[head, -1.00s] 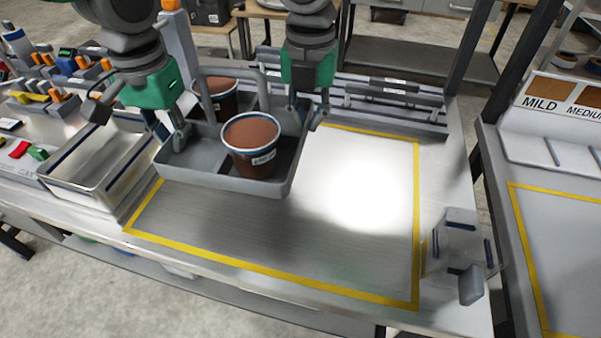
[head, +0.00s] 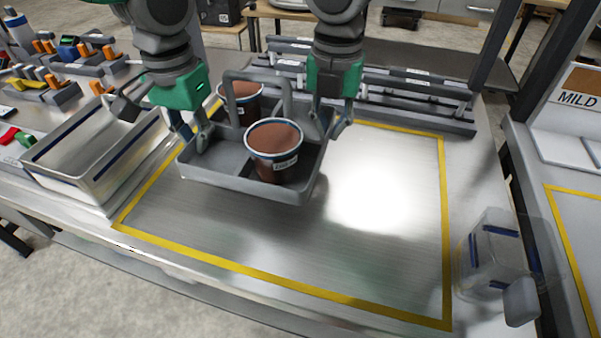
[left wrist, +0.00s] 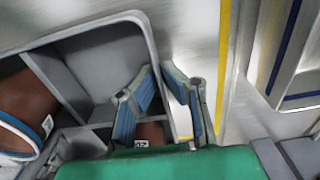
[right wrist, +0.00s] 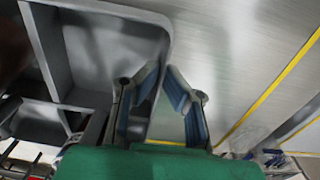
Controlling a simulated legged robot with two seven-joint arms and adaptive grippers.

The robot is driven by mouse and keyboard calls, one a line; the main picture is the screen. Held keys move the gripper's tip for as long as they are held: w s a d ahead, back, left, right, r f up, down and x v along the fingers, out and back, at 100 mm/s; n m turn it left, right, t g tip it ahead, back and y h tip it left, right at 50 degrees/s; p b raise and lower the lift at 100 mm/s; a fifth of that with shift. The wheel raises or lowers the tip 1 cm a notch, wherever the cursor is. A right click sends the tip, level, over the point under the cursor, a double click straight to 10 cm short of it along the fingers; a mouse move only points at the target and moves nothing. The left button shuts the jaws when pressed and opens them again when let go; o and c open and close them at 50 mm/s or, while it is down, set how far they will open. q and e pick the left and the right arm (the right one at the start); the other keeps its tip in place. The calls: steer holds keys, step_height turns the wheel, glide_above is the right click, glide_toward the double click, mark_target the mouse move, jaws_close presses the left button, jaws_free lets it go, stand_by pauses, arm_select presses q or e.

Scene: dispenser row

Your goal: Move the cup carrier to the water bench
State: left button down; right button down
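The grey cup carrier (head: 245,189), with a raised handle and compartments, is over the yellow-outlined bench top (head: 300,240). I cannot tell whether its base touches the bench. A brown-filled, labelled cup (head: 273,150) stands in a front compartment, and a second cup (head: 243,98) stands behind, partly hidden by the handle. My left gripper (head: 195,140) is at the carrier's left wall; its fingers (left wrist: 163,95) straddle and close on that wall. My right gripper (head: 335,125) is at the right wall, its fingers (right wrist: 163,95) likewise on either side of it.
A metal bin (head: 95,160) stands close to the carrier's left. Grey rails (head: 410,100) run along the bench's back. A clear container (head: 495,255) is at the right end. A second bench marked MILD (head: 578,150) stands across a gap. The outlined area right of the carrier is clear.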

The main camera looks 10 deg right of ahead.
mark_target(201, 161)
steer(key=shift+a, duration=0.15)
